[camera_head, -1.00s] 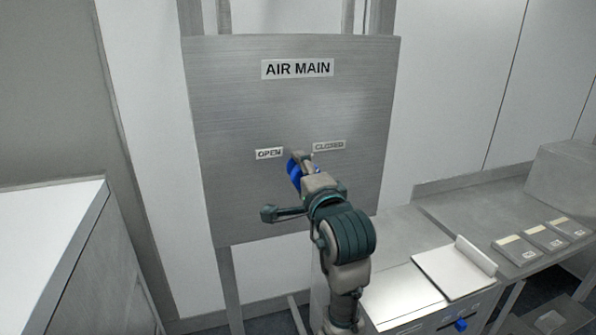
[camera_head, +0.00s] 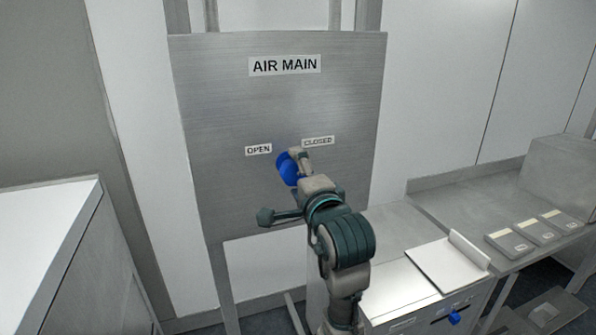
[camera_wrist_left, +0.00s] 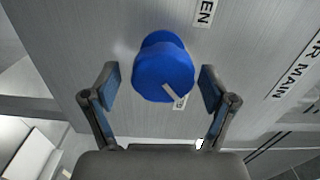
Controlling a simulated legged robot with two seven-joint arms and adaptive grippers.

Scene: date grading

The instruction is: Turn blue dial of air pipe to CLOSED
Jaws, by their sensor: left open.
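The blue dial (camera_head: 287,169) sits on a grey metal panel (camera_head: 225,110), below and between the OPEN label (camera_head: 258,149) and the CLOSED label (camera_head: 318,141). My left gripper (camera_head: 296,160) is at the dial and hides its right part. In the left wrist view the dial (camera_wrist_left: 160,65) lies between the two spread fingers of my open left gripper (camera_wrist_left: 157,88), with a visible gap on each side. A pale mark on the dial's face runs to the lower right there, toward a small label partly hidden behind the dial. My right gripper is out of view.
An AIR MAIN sign (camera_head: 285,65) is high on the panel. A white-topped cabinet (camera_head: 45,230) stands at left. Another blue knob (camera_head: 455,318) is on the bench cabinet's front.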

